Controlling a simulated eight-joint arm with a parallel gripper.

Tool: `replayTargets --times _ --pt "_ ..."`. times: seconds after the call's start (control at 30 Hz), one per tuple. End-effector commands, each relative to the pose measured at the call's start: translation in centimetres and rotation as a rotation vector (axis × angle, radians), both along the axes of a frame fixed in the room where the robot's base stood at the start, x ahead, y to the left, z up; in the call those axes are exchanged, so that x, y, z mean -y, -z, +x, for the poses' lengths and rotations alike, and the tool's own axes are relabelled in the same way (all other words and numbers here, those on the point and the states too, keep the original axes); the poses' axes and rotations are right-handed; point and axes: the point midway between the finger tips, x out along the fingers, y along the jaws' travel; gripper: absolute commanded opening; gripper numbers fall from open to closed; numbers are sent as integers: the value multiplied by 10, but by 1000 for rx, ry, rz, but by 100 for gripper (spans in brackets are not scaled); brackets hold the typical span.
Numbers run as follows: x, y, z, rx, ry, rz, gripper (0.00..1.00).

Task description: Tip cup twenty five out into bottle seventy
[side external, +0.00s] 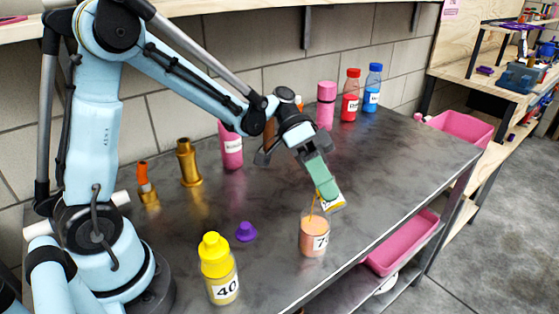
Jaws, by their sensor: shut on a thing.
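My gripper (322,184), with green fingers, is shut on a small cup (333,202) and holds it steeply tilted above the bottle. The cup has a white label whose number I cannot read. A thin yellow-orange stream runs from the cup down into the open mouth of a clear bottle. This bottle (313,240) stands upright near the table's front edge, holds peach-orange contents, and has a white label starting with 7. The rest of its number is hard to read. The cup and bottle appear apart.
On the metal table (400,165) stand a yellow bottle (217,268) labelled 40, a purple cap (246,232), a brass piece (188,163), and pink (326,105), red (350,97) and blue (372,90) bottles. A pink tray (402,243) sits below the front edge. The table's right side is clear.

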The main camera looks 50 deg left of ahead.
Motion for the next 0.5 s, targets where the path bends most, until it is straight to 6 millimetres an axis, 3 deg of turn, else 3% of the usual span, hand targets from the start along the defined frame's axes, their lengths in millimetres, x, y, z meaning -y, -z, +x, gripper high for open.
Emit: replayTargets --times 0.5 --pt "-1 -1 0 -7 0 -33 12"
